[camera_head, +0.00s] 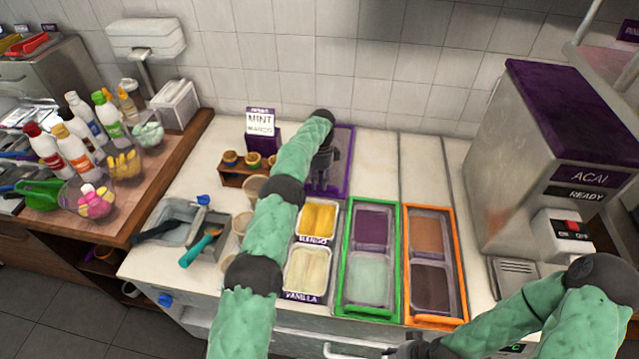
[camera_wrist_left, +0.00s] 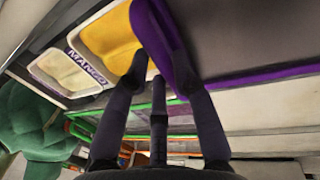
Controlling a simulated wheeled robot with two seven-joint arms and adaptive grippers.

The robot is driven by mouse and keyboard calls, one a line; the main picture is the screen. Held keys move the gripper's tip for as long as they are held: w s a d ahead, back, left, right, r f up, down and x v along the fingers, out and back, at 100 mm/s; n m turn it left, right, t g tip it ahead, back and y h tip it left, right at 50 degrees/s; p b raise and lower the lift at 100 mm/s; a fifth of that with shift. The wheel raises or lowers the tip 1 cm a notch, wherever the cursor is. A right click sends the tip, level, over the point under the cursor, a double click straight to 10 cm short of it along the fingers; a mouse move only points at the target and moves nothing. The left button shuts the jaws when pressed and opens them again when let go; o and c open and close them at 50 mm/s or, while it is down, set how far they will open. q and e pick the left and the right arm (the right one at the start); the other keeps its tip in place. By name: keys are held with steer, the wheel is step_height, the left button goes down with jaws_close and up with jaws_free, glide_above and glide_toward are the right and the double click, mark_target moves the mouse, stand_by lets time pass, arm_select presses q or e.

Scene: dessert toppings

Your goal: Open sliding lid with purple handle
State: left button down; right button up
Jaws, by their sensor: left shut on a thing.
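The purple-edged sliding lid (camera_head: 346,165) is at the back of the counter, behind the yellow mango tub (camera_head: 317,222) and the cream vanilla tub (camera_head: 308,270). Both tubs show uncovered. My left gripper (camera_head: 323,178) points down at the lid. In the left wrist view, the purple handle (camera_wrist_left: 165,45) lies between the fingertips of my left gripper (camera_wrist_left: 160,82), which is shut on it. The arm hides part of the lid's left side in the head view. My right gripper (camera_head: 405,348) is at the bottom edge, with its fingers unclear.
A green-framed lid (camera_head: 345,235) and an orange-framed lid (camera_head: 461,265) cover tubs on the right. The açai machine (camera_head: 510,150) stands further right. A mint and mango sign (camera_head: 261,125), small cups and a scoop holder (camera_head: 205,235) stand left of the arm.

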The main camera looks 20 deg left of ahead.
arm_select(q)
steer(key=c, duration=1)
jaws_free()
step_height(320, 180, up, 10)
steer(key=shift+r, duration=0.1)
